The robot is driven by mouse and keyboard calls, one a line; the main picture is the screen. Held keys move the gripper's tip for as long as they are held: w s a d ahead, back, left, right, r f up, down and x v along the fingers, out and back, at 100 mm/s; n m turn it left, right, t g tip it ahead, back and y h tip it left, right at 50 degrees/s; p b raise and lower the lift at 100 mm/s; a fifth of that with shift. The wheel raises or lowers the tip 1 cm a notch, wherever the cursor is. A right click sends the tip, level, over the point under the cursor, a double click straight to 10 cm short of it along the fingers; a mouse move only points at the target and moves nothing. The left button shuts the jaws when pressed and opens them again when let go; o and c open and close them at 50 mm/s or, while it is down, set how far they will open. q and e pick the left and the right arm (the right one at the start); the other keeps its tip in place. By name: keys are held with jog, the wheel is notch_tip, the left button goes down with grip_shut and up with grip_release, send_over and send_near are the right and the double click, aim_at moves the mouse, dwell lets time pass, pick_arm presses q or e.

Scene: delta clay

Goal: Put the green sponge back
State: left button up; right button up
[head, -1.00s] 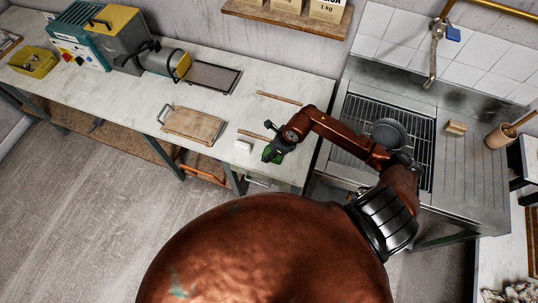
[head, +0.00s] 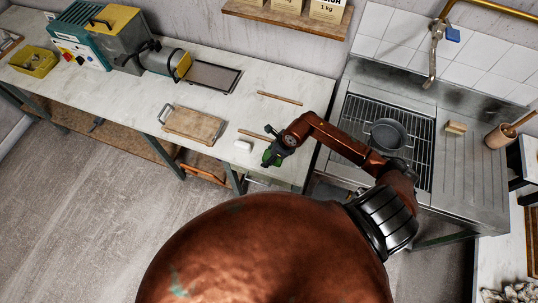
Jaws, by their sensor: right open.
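The green sponge (head: 275,161) is on the white worktop near its right end, mostly hidden behind my right gripper. My right gripper (head: 268,147) is open, with its fingers over and beside the sponge. Whether they touch it cannot be told. My right arm reaches in from the right across the sink unit. My left gripper is not in view.
A white block (head: 243,146) lies just left of my right gripper. Two thin wooden sticks and a wooden board (head: 192,124) lie on the worktop (head: 215,110). On the right, a steel sink unit (head: 460,185) holds a grey pan (head: 388,134), a tan block (head: 456,128) and a wooden pot (head: 498,137).

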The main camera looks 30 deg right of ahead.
jog(key=v, duration=1.2)
jog(key=shift+w+r, duration=0.1)
jog(key=shift+r, duration=0.05)
